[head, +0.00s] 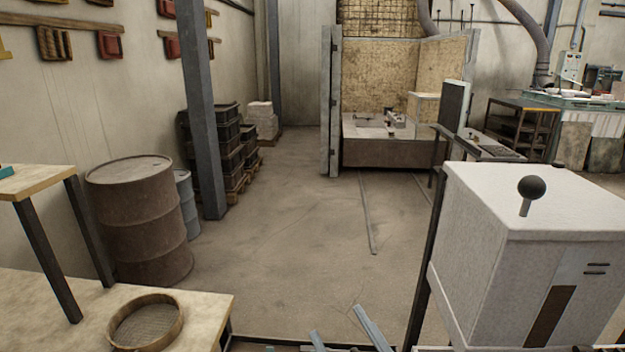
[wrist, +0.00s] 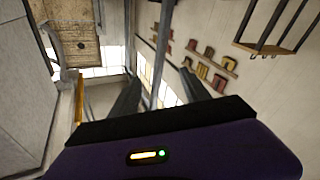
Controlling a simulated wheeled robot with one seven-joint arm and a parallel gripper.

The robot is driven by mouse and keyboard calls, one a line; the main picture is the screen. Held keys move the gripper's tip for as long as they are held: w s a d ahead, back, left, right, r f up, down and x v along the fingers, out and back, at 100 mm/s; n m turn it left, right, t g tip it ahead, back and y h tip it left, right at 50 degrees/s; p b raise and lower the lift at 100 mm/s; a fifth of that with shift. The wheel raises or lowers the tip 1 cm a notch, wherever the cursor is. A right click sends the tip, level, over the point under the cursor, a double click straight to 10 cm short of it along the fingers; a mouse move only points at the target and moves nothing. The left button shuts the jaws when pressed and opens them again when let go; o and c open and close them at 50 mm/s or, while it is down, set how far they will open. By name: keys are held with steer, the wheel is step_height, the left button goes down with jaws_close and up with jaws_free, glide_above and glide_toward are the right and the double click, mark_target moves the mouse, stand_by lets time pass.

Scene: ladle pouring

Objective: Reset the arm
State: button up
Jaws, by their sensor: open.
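My gripper (wrist: 161,76) shows in the wrist view. Its two dark fingers stand apart with nothing between them, so it is open and empty. The wrist picture is tilted, looking past the fingers toward a wall with racks and a bright window area. I cannot make out my gripper in the head view. No ladle shows in either view.
A white furnace-like box (head: 485,245) with a black knob stands close at the right. A round sieve (head: 146,322) lies on the workbench (head: 205,300) at lower left. A rusty barrel (head: 138,225) stands behind it. The middle floor (head: 290,230) is mostly clear.

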steer(key=s+d+f+m+g+h+b, duration=0.1)
steer(key=s+d+f, duration=0.4)
steer(key=s, duration=0.5)
steer(key=s+d+f+m+g+h+b, duration=0.1)
steer(key=s+d+f+m+h, duration=0.3)
steer(key=s+f, duration=0.3)
steer(key=s+d+f+m+g+h+b, duration=0.1)
steer(key=s+d+f, duration=0.4)
steer(key=s, duration=1)
steer(key=d+m+h, duration=0.1)
steer(key=m, duration=0.1)
steer(key=shift+d+f+m, duration=0.25)
steer(key=shift+f+m, duration=0.15)
